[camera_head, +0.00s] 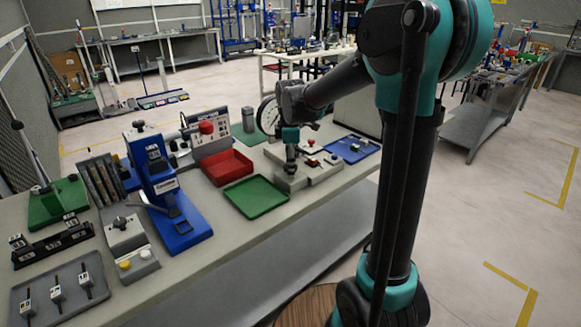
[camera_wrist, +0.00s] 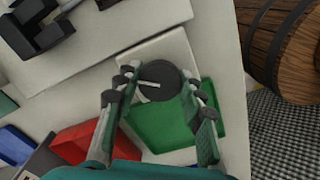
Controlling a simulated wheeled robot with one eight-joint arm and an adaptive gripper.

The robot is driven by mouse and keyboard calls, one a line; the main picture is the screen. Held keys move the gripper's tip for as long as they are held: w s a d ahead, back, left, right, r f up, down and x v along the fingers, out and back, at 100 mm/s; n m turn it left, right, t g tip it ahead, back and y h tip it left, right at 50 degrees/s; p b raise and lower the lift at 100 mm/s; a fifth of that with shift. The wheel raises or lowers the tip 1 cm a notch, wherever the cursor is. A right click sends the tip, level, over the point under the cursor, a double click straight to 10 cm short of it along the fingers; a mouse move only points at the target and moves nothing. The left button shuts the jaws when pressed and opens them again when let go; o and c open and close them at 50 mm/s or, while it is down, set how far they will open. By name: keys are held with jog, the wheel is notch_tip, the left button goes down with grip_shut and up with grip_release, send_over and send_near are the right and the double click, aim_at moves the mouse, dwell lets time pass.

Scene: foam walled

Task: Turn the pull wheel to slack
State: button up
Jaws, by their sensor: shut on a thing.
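The pull wheel (camera_wrist: 162,73) is a dark round disc with a pale bar-like mark across it, seen from above in the wrist view. It sits on a pale grey base (camera_wrist: 145,50). My gripper (camera_wrist: 158,84) has one finger on each side of the wheel, with the fingertips closed against its rim. In the head view my gripper (camera_head: 291,160) points down at the grey fixture (camera_head: 322,171) at the right part of the bench. The wheel is hidden behind the gripper there. The slack mark cannot be made out.
A green tray (camera_head: 256,197) and a red bin (camera_head: 228,167) lie left of the fixture, and a blue tray (camera_head: 352,148) lies right. A round white-faced gauge (camera_head: 268,112) stands close behind my gripper. A blue press (camera_head: 160,175) stands further left.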

jog(key=n, duration=0.3)
jog(key=shift+n, duration=2.1)
jog(key=o, duration=1.2)
notch_tip(320, 180, up, 12)
